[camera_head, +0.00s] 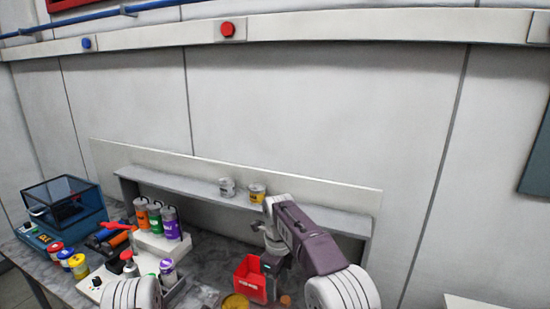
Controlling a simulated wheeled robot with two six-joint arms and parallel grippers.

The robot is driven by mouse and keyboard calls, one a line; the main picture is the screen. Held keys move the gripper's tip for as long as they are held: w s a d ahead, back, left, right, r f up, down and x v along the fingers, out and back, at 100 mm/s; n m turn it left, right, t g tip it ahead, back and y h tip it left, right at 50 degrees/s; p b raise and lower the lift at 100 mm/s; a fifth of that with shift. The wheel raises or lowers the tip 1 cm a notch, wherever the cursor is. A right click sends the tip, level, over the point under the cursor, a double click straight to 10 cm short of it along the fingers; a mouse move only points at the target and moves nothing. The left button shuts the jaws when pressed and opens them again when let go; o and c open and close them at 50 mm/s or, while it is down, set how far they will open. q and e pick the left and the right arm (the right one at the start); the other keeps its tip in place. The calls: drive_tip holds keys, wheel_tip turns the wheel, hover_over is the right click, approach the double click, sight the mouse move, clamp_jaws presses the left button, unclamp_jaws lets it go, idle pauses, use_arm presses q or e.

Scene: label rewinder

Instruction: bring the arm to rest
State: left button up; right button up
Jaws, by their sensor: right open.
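My right arm comes in from the lower right and folds over the back of the bench. Its right gripper (270,265) points down beside a red bin (249,279), small and partly hidden by my own arm links. It is open, and I see nothing held in it. I cannot tell whether it touches the bin. Of my left arm only a white rounded part shows at the bottom edge, and its gripper is out of view.
A grey shelf (200,186) along the wall carries two cans. Bottles with orange, green and purple labels stand on a white block (160,243). A blue clear-lidded machine (65,205) and several small jars are at left. A yellow-orange round item (235,302) lies near the bin.

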use_arm(q)
drive_tip(key=d+r+m+g+b, duration=0.2)
drive_tip(key=d+r+m+b, duration=0.3)
drive_tip(key=d, duration=0.3)
use_arm(e)
drive_tip(key=s+d+m, duration=0.1)
drive_tip(key=d, duration=1.1)
use_arm(q)
drive_tip(key=s+a+f+m+g+y+b, duration=0.25)
drive_tip(key=s+m+b, duration=0.2)
drive_tip(key=s, duration=0.55)
drive_tip(key=s+a+f+m+y+b, duration=0.1)
drive_tip(key=s+a+f+m+y, duration=0.2)
drive_tip(key=s+a+m+y, duration=0.2)
drive_tip(key=s+a+f+m+y+b, duration=0.1)
drive_tip(key=s+a+f+m+y, duration=0.2)
drive_tip(key=a+m, duration=0.4)
drive_tip(key=shift+s+a+f+t+y+b, duration=0.3)
drive_tip(key=shift+s+a+t+y+b, duration=0.05)
drive_tip(key=shift+s+a+y, duration=0.55)
use_arm(e)
drive_tip(key=s+d+f+n, duration=0.3)
drive_tip(key=s+f+n, duration=0.7)
drive_tip(key=s+n, duration=0.1)
drive_tip(key=s+d+f+n+t, duration=0.1)
drive_tip(key=s+d+f+n, duration=0.3)
drive_tip(key=s+f+n, duration=0.7)
drive_tip(key=shift+d+f+n, duration=0.15)
drive_tip(key=shift+d+n, duration=0.05)
drive_tip(key=shift+n, duration=1)
